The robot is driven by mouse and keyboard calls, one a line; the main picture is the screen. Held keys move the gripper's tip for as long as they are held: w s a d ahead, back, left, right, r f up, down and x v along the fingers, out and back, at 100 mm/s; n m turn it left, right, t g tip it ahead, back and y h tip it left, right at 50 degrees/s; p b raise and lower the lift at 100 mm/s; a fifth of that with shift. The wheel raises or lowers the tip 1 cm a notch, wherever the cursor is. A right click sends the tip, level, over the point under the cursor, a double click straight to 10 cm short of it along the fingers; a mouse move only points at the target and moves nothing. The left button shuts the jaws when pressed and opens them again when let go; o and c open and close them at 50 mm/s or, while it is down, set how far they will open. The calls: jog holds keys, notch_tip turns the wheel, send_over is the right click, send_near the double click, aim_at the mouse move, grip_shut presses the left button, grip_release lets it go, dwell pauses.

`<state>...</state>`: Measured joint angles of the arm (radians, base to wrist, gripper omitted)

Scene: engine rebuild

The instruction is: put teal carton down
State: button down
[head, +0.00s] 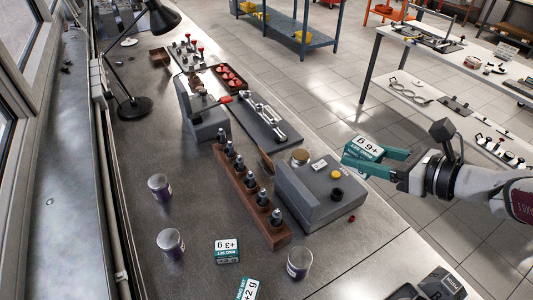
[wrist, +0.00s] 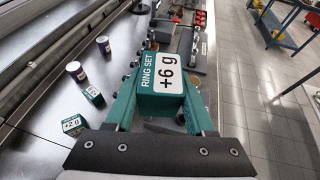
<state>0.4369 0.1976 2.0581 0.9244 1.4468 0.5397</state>
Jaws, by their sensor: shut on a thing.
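A teal and white carton labelled "RING SET +6 g" (head: 366,147) is held by my gripper (head: 372,161) at the right. It is in the air, beside the grey box-shaped device on the bench. In the wrist view the carton (wrist: 162,73) sits between the two teal fingers of my gripper (wrist: 162,88), which are shut on it. Its underside is hidden. Two similar cartons rest on the bench: "+3 g" (head: 227,250) and "+2 g" (head: 246,290). They also show at the left of the wrist view, the "+2 g" carton (wrist: 74,125) nearer me.
The grey device (head: 325,205) has a round brass-coloured top piece (head: 300,156). A wooden rack (head: 232,190) of dark upright parts stands left of it. Bare bench lies around the cartons.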

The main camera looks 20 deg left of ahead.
jog(key=w+a+f+n+g, duration=0.1)
jog(key=w+a+f, duration=0.1)
jog(key=a, duration=0.5)
jog(key=w+a+f, duration=0.2)
jog(key=w+a, duration=0.1)
jog(key=a, duration=0.3)
jog(key=n+g+y, duration=0.1)
send_over(210, 217)
notch_tip(210, 217, down, 15)
notch_tip(210, 217, down, 10)
jog(key=shift+r, duration=0.1)
jog(key=shift+f, duration=0.25)
jog(key=shift+f, duration=0.15)
jog(key=shift+f, duration=0.4)
jog(key=shift+c, duration=1.3)
grip_release()
